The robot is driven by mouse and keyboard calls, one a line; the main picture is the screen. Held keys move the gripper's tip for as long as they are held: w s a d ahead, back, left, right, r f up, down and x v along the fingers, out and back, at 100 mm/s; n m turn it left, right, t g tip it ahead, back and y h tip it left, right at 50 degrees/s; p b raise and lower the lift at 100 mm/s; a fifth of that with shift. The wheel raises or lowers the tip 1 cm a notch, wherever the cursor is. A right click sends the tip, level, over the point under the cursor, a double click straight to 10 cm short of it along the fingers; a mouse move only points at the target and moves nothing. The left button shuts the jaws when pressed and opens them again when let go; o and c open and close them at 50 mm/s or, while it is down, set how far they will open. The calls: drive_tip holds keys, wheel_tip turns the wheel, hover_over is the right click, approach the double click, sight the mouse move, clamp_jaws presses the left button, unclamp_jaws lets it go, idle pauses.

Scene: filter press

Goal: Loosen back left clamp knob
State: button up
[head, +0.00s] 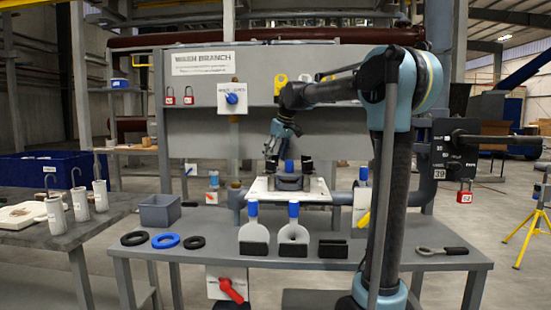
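My gripper (289,163) hangs pointing down over the white plate, its two dark fingertips spread apart. A blue upright piece (289,166) shows between the fingertips; I cannot tell whether they touch it. Below it a dark grey block (289,183) sits on the white plate (262,196) at the back of the bench, between grey pipe stubs. I cannot make out a separate back left clamp knob; small parts around the block are too small to tell or are hidden by my gripper.
On the grey bench (220,262), two white discs with blue tops (253,235) (293,238) stand in black holders in front. Rings (165,240), a grey bin (160,210) and a wrench (442,251) lie around. A grey panel (200,130) rises behind. The front right bench is mostly clear.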

drive_tip(key=shift+r, duration=0.1)
drive_tip(key=v, duration=1.1)
drive_tip(key=shift+s+r, duration=0.15)
drive_tip(key=shift+r, duration=0.15)
drive_tip(key=shift+d, duration=0.1)
